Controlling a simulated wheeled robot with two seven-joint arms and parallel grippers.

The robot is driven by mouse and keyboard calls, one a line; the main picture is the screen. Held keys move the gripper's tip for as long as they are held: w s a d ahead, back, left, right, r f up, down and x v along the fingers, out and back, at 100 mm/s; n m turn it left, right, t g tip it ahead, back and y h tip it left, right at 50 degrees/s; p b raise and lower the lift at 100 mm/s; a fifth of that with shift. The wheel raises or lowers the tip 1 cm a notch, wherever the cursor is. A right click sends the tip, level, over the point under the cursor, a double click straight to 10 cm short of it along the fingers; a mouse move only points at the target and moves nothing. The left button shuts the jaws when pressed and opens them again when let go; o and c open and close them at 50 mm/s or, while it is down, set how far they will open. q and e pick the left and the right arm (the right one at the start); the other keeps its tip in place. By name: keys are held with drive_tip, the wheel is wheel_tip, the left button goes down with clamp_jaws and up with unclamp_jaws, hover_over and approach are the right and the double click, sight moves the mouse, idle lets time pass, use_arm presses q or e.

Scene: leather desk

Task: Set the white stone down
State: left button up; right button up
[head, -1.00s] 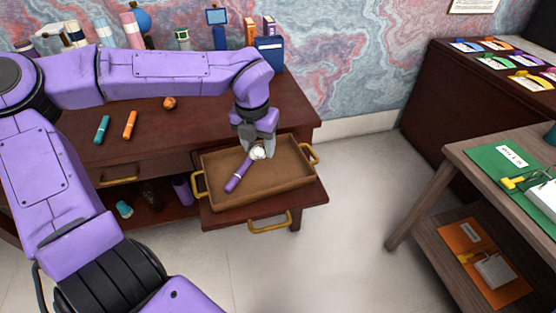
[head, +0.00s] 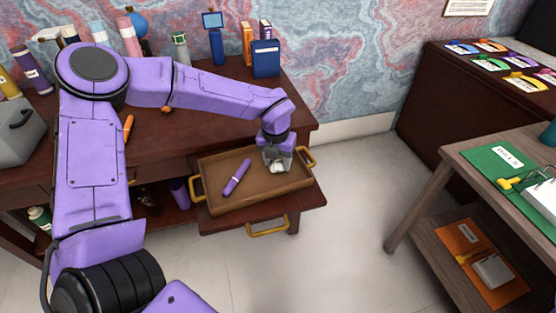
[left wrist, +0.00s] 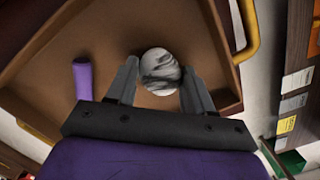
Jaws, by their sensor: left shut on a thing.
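The white stone (left wrist: 160,70), round with grey veins, sits between the fingers of my left gripper (left wrist: 159,84) in the left wrist view. In the head view my left gripper (head: 277,166) is over the right part of the brown tray (head: 215,207), shut on the stone (head: 277,168), which shows only in part below the fingers. I cannot tell whether the stone touches the tray floor. A purple cylinder (head: 237,177) lies in the tray to the left of the gripper; it also shows in the left wrist view (left wrist: 82,80). My right gripper is not in view.
The tray with brass handles (head: 308,157) rests on the pulled-out drawer (head: 268,218) of the dark desk. An orange cylinder (head: 128,127) and a blue box (head: 266,58) are on the desktop. A wooden side table (head: 455,160) stands at the right.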

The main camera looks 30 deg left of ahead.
sight(276, 165)
use_arm(q)
drive_tip(key=o, duration=1.1)
drive_tip(key=shift+f, duration=0.15)
wheel_tip(276, 165, up, 12)
drive_tip(key=s, duration=0.1)
drive_tip(key=shift+s+d, duration=0.2)
